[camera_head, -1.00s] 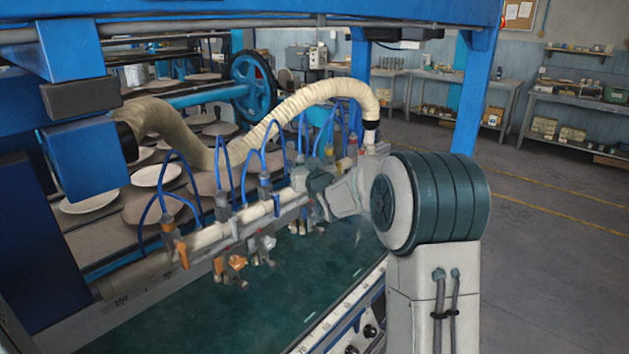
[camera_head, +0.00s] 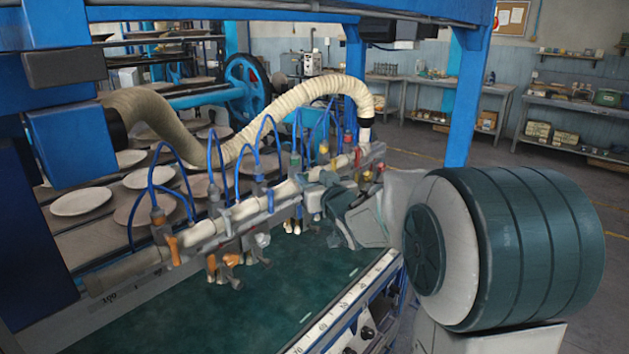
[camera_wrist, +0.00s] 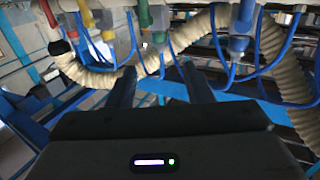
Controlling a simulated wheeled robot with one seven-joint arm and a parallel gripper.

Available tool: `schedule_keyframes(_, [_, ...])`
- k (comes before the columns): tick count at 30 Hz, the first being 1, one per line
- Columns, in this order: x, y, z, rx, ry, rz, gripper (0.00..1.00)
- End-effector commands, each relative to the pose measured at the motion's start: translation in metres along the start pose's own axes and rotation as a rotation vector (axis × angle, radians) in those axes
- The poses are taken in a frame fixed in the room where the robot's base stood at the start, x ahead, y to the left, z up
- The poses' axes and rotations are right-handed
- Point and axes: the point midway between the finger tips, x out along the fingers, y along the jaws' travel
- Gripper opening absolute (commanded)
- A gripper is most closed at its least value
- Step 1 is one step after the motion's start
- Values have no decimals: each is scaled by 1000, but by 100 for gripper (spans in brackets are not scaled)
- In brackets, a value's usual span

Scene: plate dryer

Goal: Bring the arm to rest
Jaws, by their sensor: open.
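My gripper (camera_wrist: 160,84) is open in the wrist view, with its two dark fingers apart and nothing visible between them. Beyond the fingers are the cream ribbed hose (camera_wrist: 185,35), blue tubes and coloured fittings, seen from close by. In the head view my arm comes in from the right and its wrist end is near the suction bar (camera_head: 245,210), beside the bar's right half. The gripper's fingers are mostly hidden there. I cannot tell whether the arm touches the bar.
Orange-tipped suction fittings hang along the bar above a green surface (camera_head: 210,310). A white numbered scale (camera_head: 335,315) edges it. Blue frame posts (camera_head: 468,95) stand close on the right and plates (camera_head: 80,201) lie on racks behind. Open floor lies at the right.

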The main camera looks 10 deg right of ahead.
Motion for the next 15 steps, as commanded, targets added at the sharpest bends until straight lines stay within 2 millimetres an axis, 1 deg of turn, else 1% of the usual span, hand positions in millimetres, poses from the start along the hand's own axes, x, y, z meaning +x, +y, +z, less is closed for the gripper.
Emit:
schedule_keyframes(5, [0, 0, 0, 0, -2, 1, 46])
schedule_keyframes(8, [-4, 0, 2, -5, -28, 15, 46])
schedule_keyframes(11, [-16, -1, 10, -16, -104, 54, 46])
schedule_keyframes(14, [-39, -2, 23, -28, -226, 110, 46])
schedule_keyframes(15, [-51, -2, 30, -30, -284, 134, 46])
